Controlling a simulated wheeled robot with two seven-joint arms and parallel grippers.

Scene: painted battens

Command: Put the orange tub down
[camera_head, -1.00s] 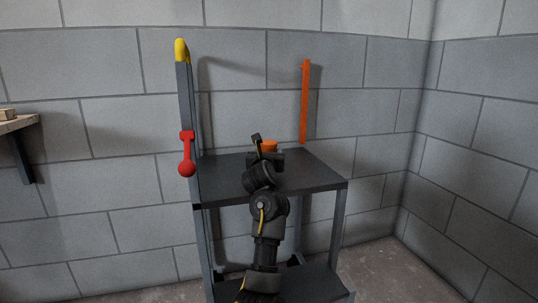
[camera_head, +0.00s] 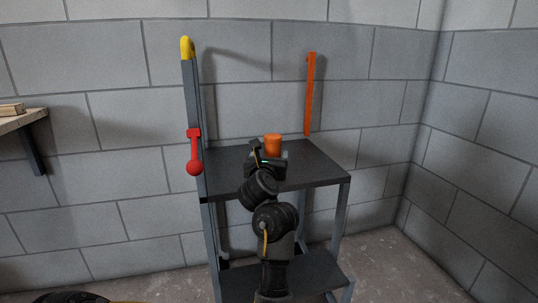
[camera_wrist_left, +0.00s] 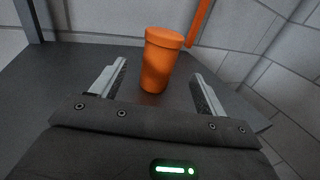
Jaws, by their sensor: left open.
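The orange tub (camera_head: 273,144) stands upright on the dark top shelf (camera_head: 318,168) of a metal stand. In the left wrist view the tub (camera_wrist_left: 160,58) sits just beyond the fingertips, centred between them, with clear space on both sides. My left gripper (camera_wrist_left: 158,78) is open and empty, with its fingers apart and not touching the tub. In the head view my left gripper (camera_head: 264,155) is just in front of the tub and hides its lower part. My right gripper is not in view.
An orange batten (camera_head: 310,95) stands against the block wall behind the shelf. A post with a yellow top (camera_head: 187,48) and a red handle (camera_head: 194,152) rises at the shelf's left. A wooden ledge (camera_head: 22,120) is at far left. The shelf's right side is clear.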

